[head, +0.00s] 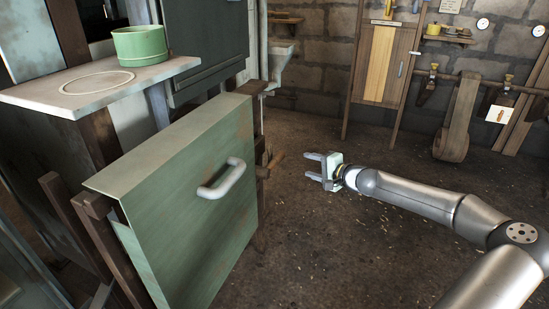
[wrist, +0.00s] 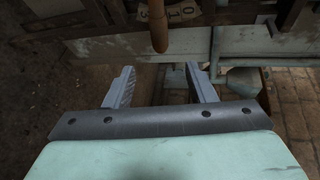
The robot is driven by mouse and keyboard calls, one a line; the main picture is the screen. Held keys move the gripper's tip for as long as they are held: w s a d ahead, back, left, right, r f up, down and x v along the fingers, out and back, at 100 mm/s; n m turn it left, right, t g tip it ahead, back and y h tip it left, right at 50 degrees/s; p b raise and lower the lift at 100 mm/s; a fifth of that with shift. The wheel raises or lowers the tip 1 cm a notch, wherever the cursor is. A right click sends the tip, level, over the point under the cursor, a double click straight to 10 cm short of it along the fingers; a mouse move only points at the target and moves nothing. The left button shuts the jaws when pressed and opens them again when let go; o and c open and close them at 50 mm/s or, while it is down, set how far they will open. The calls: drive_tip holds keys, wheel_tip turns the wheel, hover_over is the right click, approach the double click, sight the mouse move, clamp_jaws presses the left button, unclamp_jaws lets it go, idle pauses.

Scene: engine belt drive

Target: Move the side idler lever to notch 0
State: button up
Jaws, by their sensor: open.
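My gripper (head: 310,167) is open and empty in the head view, right of the green panel with the white handle. Its two spread fingers (wrist: 161,82) also show in the wrist view. A rounded brown wooden handle (wrist: 158,28), which looks like the side idler lever, hangs at the top of the wrist view, ahead of the gap between the fingers and apart from them. In the head view a brown wooden handle (head: 272,162) sticks out past the panel's right edge, left of my fingertips. Behind it in the wrist view is a pale plate (wrist: 184,12) with a dark mark like a 0; the notches cannot be made out.
The green panel (head: 185,215) with its white handle (head: 222,180) stands left of my gripper. A grey metal beam (wrist: 110,45) crosses behind the fingers in the wrist view. A green pot (head: 140,42) sits on a pale shelf. The floor (head: 320,235) around my gripper is clear.

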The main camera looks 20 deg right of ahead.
sight(276, 155)
drive_tip(key=b+x, duration=0.2)
drive_tip(key=x, duration=1.5)
drive_tip(key=shift+f+b, duration=0.15)
drive_tip(key=shift+b, duration=0.25)
clamp_jaws()
drive_tip(key=shift+d, duration=0.15)
